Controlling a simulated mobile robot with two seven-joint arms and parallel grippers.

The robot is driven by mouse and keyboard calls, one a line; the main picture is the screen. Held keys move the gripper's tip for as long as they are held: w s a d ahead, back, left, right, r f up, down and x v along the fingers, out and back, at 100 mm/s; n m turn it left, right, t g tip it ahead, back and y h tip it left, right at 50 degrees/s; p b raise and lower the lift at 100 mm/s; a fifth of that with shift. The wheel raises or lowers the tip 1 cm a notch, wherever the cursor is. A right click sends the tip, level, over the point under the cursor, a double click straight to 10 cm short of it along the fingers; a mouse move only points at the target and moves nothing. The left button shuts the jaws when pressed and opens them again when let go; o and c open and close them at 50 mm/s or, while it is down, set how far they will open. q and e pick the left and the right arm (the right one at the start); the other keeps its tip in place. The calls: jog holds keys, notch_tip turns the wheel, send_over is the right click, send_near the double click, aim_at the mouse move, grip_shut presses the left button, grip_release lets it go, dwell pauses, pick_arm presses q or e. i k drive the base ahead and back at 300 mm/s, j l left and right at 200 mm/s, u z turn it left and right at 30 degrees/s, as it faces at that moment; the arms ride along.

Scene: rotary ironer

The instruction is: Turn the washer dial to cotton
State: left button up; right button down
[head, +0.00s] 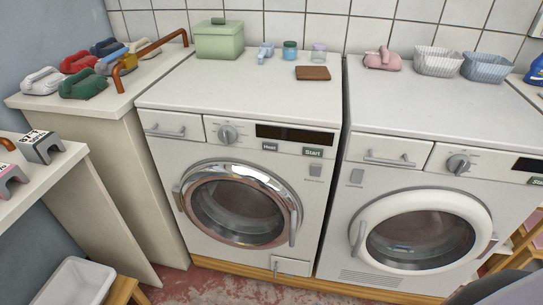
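Two front-loading machines stand side by side. The left machine (232,176) has a chrome-ringed door and a small flap low at its right; it looks like the washer. Its round grey dial (228,134) sits between the drawer and a dark display (296,135), with buttons labelled "Heat" and "Start" below the display. Small marks surround the dial, but they are too small to read, so its setting cannot be told. The right machine (420,185) has a white door ring, a low grille and a similar dial (458,164). Neither gripper is in view.
A green box (219,40), small jars and a brown block (313,73) stand on the left machine. Several irons (82,83) crowd the left counter. A white bin (75,283) is at bottom left. Floor before the machines looks clear.

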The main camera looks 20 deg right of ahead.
aim_at(227, 135)
jog(key=l, duration=1.35)
jog(key=k+z, duration=0.05)
